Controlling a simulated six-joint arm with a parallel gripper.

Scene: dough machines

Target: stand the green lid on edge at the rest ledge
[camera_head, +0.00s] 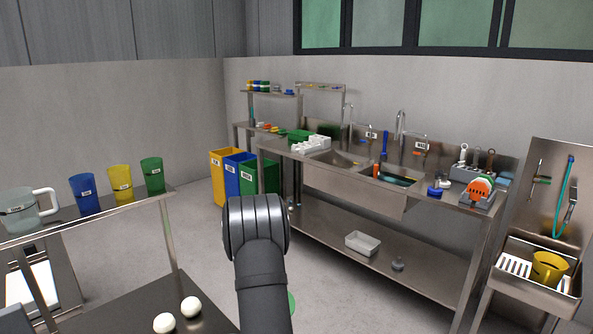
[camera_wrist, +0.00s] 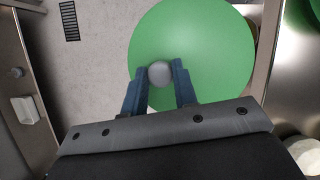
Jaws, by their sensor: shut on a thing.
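The green lid (camera_wrist: 205,45) is a large round disc with a grey knob (camera_wrist: 159,74) in the wrist view. My gripper (camera_wrist: 160,77) has its two blue-grey fingers shut on the knob, one on each side. The lid's face is turned towards the wrist camera, and it hangs over the floor beside a metal table. In the head view only a small green sliver of the lid (camera_head: 291,303) shows beside my arm; my gripper is hidden behind the arm there. I cannot tell which surface is the rest ledge.
A metal table with dough balls (camera_head: 191,306) is at front left; cups (camera_head: 120,182) and a clear jug (camera_head: 22,212) stand above it. Coloured bins (camera_head: 249,176) stand behind. The sink bench (camera_head: 355,190) and a wall station with a yellow pot (camera_head: 549,268) are right. Open floor lies between.

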